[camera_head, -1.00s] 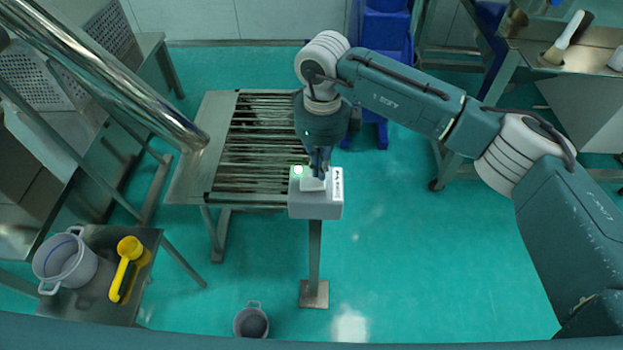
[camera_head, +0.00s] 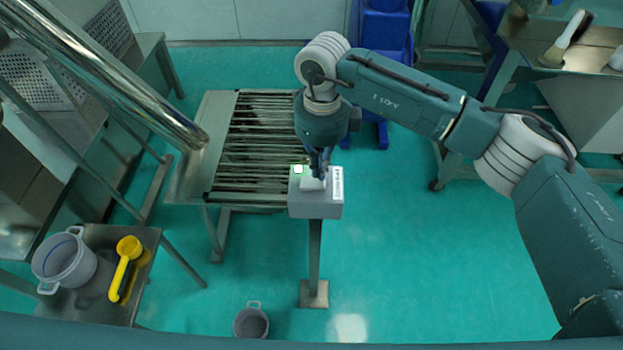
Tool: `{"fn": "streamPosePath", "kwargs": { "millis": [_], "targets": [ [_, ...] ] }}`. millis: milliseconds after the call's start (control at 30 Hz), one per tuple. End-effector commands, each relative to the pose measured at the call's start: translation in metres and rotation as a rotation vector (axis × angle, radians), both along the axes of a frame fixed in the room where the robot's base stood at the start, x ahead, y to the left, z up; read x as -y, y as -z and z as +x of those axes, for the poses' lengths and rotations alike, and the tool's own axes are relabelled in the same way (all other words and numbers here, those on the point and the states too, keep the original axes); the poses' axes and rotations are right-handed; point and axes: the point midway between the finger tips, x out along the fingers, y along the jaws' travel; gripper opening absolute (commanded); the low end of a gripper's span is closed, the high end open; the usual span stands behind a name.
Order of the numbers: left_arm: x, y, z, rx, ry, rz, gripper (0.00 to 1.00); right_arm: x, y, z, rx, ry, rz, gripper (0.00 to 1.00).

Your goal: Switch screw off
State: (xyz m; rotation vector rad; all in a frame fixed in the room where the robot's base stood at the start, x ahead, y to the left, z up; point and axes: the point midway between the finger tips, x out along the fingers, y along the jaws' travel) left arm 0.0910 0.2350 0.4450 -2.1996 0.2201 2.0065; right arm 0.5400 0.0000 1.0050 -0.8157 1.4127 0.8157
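The grey control box (camera_head: 315,208) stands on a metal post in the middle of the view. A white switch piece (camera_head: 312,184) sits on its top, and a small light (camera_head: 298,169) at its upper left corner shows white with a thin green edge. My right gripper (camera_head: 319,172) points down at the switch piece and appears to touch it. Its fingers look close together, but they are small and dark, so I cannot tell if they grip anything. My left gripper is not in view.
A slatted metal conveyor (camera_head: 262,150) adjoins the box on the left. A side table at lower left holds a grey pot (camera_head: 66,262) and a yellow scoop (camera_head: 126,262). A grey bucket (camera_head: 251,322) stands on the floor. The floor right of the post is clear.

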Motion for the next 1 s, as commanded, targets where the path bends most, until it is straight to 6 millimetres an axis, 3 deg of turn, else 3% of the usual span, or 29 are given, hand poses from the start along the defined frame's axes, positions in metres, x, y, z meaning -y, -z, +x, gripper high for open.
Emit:
{"fn": "streamPosePath", "kwargs": {
  "millis": [1000],
  "targets": [
    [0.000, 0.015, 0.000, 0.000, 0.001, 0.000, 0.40, 0.000, 0.016, 0.000, 0.000, 0.000, 0.000, 0.00]
  ]
}}
